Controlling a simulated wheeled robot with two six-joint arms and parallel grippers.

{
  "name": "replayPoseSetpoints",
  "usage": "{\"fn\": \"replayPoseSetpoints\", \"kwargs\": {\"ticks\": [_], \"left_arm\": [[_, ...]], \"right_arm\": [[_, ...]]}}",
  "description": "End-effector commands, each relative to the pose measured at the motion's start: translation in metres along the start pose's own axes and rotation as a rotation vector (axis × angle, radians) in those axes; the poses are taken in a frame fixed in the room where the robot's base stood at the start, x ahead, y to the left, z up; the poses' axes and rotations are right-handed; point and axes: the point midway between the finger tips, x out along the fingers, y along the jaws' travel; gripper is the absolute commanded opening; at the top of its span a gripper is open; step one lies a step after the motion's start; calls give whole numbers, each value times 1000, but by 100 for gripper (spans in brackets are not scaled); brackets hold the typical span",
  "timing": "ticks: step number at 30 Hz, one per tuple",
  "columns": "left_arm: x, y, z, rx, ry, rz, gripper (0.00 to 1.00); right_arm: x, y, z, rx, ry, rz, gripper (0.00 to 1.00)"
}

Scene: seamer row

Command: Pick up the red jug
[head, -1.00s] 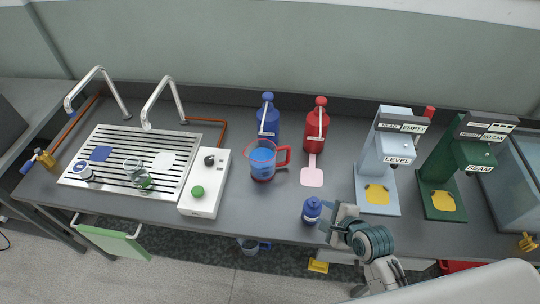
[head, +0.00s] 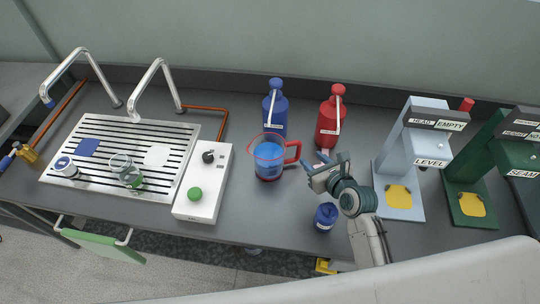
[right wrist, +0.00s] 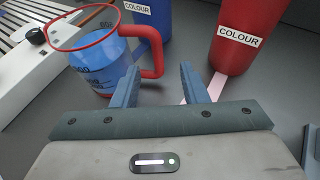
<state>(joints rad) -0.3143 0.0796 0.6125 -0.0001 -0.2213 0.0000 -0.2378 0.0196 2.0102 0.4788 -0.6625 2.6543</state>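The red jug (head: 268,160) is clear with a red rim and red handle and holds blue liquid. It stands upright on the counter, its handle pointing right. It also shows at the upper left of the right wrist view (right wrist: 97,62). My right gripper (head: 313,163) is just right of the handle. In the right wrist view its two blue fingers (right wrist: 160,85) are apart with nothing between them, and the handle is just beyond the left finger. I cannot tell whether they touch. My left gripper is not in view.
A blue bottle (head: 275,106) and a red bottle (head: 329,122) stand behind the jug. A white control box (head: 204,190) is to its left. A small blue container (head: 325,217) stands near the front edge. The LEVEL machine (head: 398,165) is to the right.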

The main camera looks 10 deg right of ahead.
Motion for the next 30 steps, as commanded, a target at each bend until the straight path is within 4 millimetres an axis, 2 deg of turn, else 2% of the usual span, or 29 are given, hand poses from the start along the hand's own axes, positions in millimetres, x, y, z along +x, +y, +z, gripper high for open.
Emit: {"fn": "replayPoseSetpoints", "kwargs": {"ticks": [2,5,10,13,17,23,24,30], "left_arm": [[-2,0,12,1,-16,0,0],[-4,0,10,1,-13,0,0],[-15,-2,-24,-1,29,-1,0],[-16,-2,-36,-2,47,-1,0],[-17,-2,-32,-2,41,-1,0],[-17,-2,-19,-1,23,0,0],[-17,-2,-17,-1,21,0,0],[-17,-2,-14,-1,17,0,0]], "right_arm": [[6,0,1,1,-1,0,40],[13,1,3,0,-1,0,40],[36,6,11,1,0,1,40],[50,6,9,0,0,0,40],[60,6,8,-1,0,0,40],[61,6,7,-2,0,0,40],[61,6,7,-2,0,0,38],[60,5,7,-2,0,0,0]]}}
